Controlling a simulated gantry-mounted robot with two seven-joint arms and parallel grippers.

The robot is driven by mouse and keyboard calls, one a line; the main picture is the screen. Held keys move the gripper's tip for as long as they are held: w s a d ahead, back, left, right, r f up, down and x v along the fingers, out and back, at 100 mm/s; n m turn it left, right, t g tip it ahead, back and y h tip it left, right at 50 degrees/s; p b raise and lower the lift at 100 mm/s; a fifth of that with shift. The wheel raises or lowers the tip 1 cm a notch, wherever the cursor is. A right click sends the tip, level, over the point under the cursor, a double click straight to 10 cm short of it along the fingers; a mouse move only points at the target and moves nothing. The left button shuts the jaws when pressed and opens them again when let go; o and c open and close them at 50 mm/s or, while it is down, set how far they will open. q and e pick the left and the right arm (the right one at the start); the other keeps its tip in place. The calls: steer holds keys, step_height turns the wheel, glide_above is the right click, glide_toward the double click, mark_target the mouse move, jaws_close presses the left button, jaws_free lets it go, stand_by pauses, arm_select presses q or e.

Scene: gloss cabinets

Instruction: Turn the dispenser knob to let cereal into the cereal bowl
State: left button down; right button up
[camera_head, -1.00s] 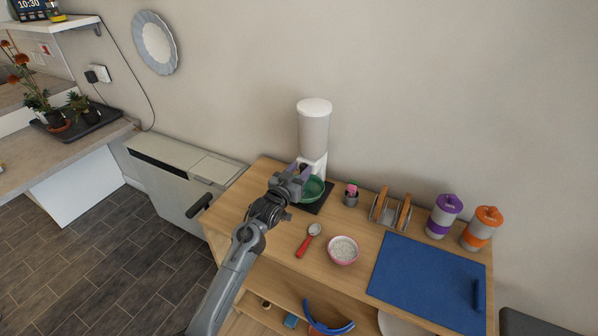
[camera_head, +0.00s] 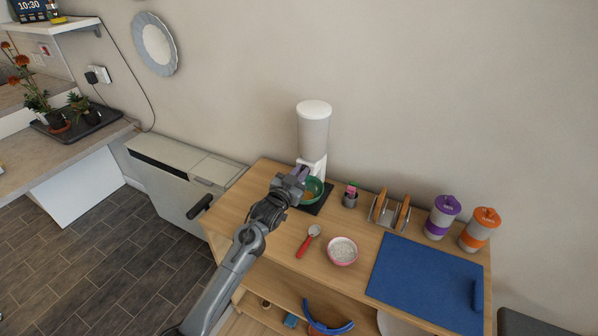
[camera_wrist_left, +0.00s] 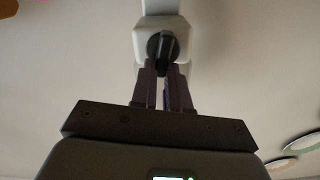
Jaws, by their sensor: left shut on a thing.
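The cereal dispenser (camera_head: 314,128), white with a pale cylinder and lid, stands at the back of the wooden cabinet top against the wall. Its black knob (camera_wrist_left: 162,46) shows in the left wrist view, between the fingertips of my left gripper (camera_wrist_left: 164,70). My left gripper (camera_head: 299,176) is shut on the knob, at the dispenser's front. The green cereal bowl (camera_head: 315,190) stands under the spout on a dark mat, partly hidden by the gripper. Some brown cereal (camera_head: 309,195) shows in the bowl. My right gripper is not in view.
A spoon with a red handle (camera_head: 308,241) and a pink-rimmed bowl (camera_head: 342,251) with pale contents lie in front. A small grey cup (camera_head: 350,200), a wooden-ended rack (camera_head: 389,212), purple and orange lidded canisters (camera_head: 442,217) (camera_head: 479,230) and a blue mat (camera_head: 428,282) are to the right.

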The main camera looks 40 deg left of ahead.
arm_select(q)
steer(key=m+p, duration=0.1)
steer(key=m, duration=0.4)
steer(key=d+f+m+p, duration=0.1)
steer(key=m, duration=0.5)
steer(key=f+m+p, duration=0.1)
steer(key=m, duration=0.4)
steer(key=shift+w+d+p, duration=0.15)
steer(key=shift+p, duration=0.25)
steer(key=m, duration=0.4)
steer(key=shift+f, duration=0.25)
steer(key=shift+f+m, duration=0.1)
steer(key=shift+m, duration=0.5)
steer(key=c, duration=1.1)
jaws_free()
